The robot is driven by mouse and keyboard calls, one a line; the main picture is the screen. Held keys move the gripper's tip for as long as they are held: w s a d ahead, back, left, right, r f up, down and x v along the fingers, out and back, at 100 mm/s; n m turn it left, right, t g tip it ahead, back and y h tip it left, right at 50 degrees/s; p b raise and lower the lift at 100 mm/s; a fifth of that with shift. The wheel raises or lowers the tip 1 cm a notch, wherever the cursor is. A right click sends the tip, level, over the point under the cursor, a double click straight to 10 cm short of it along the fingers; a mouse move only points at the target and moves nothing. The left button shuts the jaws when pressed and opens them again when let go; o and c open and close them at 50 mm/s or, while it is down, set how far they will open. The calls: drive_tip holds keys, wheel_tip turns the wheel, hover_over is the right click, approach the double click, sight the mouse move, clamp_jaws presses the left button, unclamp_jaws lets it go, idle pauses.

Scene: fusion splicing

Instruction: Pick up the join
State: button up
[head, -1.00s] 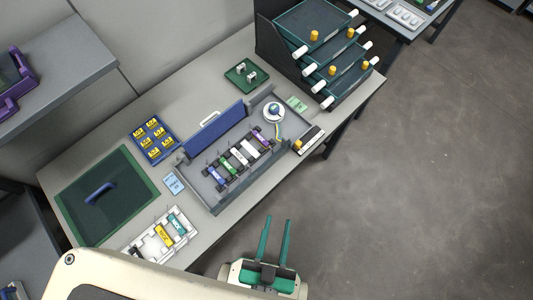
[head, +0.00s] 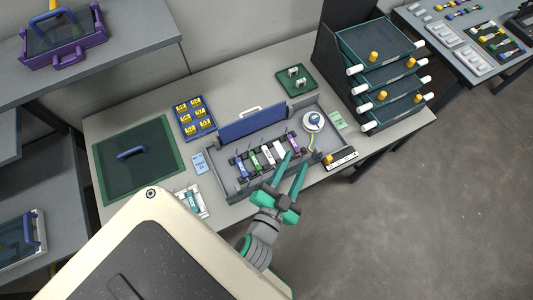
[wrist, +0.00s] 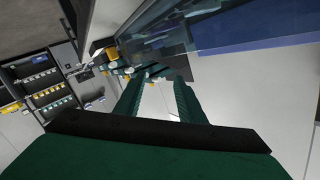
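I cannot tell for certain which thing is the join. A white round spool (head: 313,120) with a yellow strand sits at the box's right end. My gripper (head: 298,158) is open and appears empty, its two green fingers apart. In the head view its fingertips overlap the right front part of the box; the height above it is unclear. Both fingers also show in the wrist view (wrist: 157,88).
A blue lid (head: 252,122) stands raised at the box's back. A drawer stack (head: 378,55) stands back right. A small block with an orange knob (head: 341,160) lies right.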

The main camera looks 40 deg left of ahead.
drive_tip(key=w+a+r+n+g+y, duration=0.25)
drive_tip(key=a+r+y, duration=0.25)
drive_tip(key=a+r, duration=0.3)
drive_tip(key=w+a+r+n+g+y, duration=0.15)
drive_tip(key=w+a+r+y, duration=0.3)
drive_tip(key=a, duration=0.55)
drive_tip(key=s+a+r+n+g+y, duration=0.1)
drive_tip(key=s+a+r+n+g, duration=0.25)
drive_tip(key=a+n+g, duration=0.2)
drive_tip(key=s+a+r+n+g+y, duration=0.25)
drive_tip(key=s+a+n+g, duration=0.2)
drive_tip(key=a, duration=0.25)
drive_tip(key=n+g+h, duration=0.2)
drive_tip(key=h, duration=1.5)
hover_over(268, 154)
wheel_tip(268, 154, down, 14)
drive_tip(key=shift+d+f, duration=0.1)
drive_tip(key=shift+f, duration=4.95)
drive_tip(key=c, duration=0.9)
